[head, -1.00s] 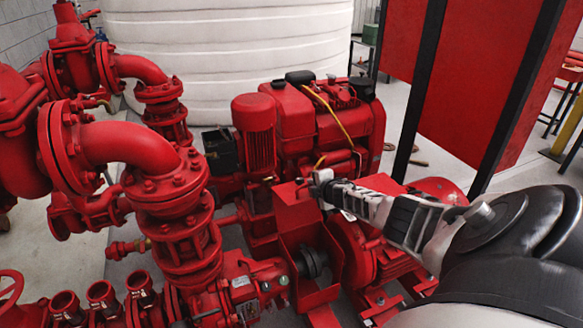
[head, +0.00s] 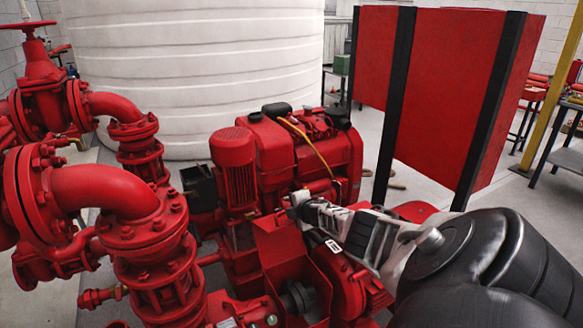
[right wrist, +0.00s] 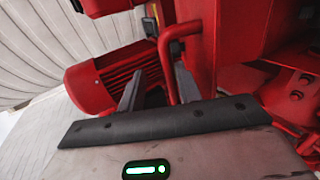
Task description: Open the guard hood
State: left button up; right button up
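The guard hood (head: 281,246) is a red sheet-metal box in the lower middle of the head view. A dark shaft coupling (head: 298,299) shows at its open lower side. My right gripper (head: 296,200) is just above and behind the hood's upper edge. In the right wrist view, its two grey fingers (right wrist: 158,82) are apart, with a thin bent red bar (right wrist: 171,72) between them, closer to the right finger. The bar looks like a handle; whether a finger touches it is unclear. My left gripper is not in view.
A red engine (head: 300,150) and finned motor (head: 233,165) stand behind the hood. Thick red pipes (head: 105,195) fill the left side. A red panel on black posts (head: 445,75) stands behind my right arm. A white tank (head: 195,70) is at the back.

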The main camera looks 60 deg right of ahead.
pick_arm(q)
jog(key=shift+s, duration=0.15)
pick_arm(e)
jog(key=shift+a+f, duration=0.1)
jog(key=shift+a, duration=0.05)
